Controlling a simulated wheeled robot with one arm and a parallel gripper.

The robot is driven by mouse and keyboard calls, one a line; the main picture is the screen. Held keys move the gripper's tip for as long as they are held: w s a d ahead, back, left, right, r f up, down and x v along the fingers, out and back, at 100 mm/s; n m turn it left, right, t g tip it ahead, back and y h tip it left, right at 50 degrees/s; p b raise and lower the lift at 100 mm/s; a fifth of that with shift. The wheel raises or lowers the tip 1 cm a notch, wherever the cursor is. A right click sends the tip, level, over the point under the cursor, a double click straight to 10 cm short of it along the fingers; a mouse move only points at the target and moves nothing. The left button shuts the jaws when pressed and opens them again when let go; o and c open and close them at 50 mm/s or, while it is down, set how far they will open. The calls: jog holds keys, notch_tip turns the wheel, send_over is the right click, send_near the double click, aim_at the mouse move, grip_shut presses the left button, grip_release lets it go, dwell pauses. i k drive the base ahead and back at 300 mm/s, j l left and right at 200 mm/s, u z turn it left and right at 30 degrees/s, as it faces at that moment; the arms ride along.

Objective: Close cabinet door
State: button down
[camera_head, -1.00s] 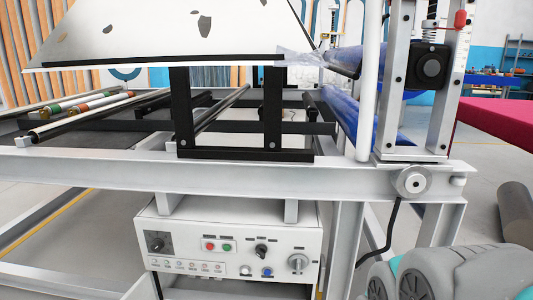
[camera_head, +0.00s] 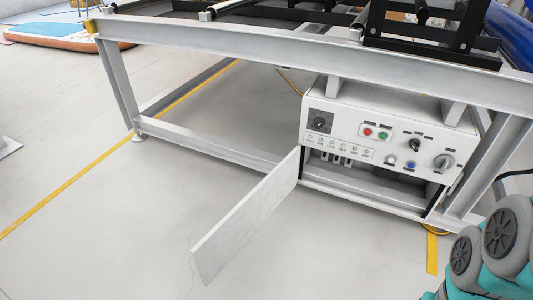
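The cabinet (camera_head: 400,110) is a white control box under the machine frame, with knobs and red and green buttons on its front. Its white door (camera_head: 247,217) stands open, swung out from the left side of the opening toward the lower left. The lower compartment (camera_head: 375,178) is exposed and shows some small components at its left. Grey and teal rounded parts (camera_head: 490,250) at the lower right look like part of my arm. My gripper's fingers are not in view.
A grey metal frame (camera_head: 220,45) runs over and around the cabinet, with a leg (camera_head: 117,75) at the left and a low crossbar (camera_head: 205,150). Yellow lines (camera_head: 65,203) mark the pale floor. The floor left of and in front of the door is clear.

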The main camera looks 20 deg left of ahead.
aim_at(212, 252)
jog(key=k+j, duration=0.1)
jog(key=j, duration=0.3)
jog(key=k+j+z, duration=0.15)
jog(key=j, duration=0.2)
jog(key=k+j, duration=0.1)
jog(key=j, duration=0.3)
jog(key=k+j+z, duration=0.1)
jog(key=j, duration=0.25)
jog(key=k+j+z, duration=0.1)
jog(key=j, duration=0.3)
jog(key=k+j, duration=0.2)
jog(key=j, duration=0.15)
jog(key=i+j+z, duration=0.2)
jog(key=j, duration=0.95)
jog(key=k, duration=0.4)
jog(key=k+j+z, duration=0.1)
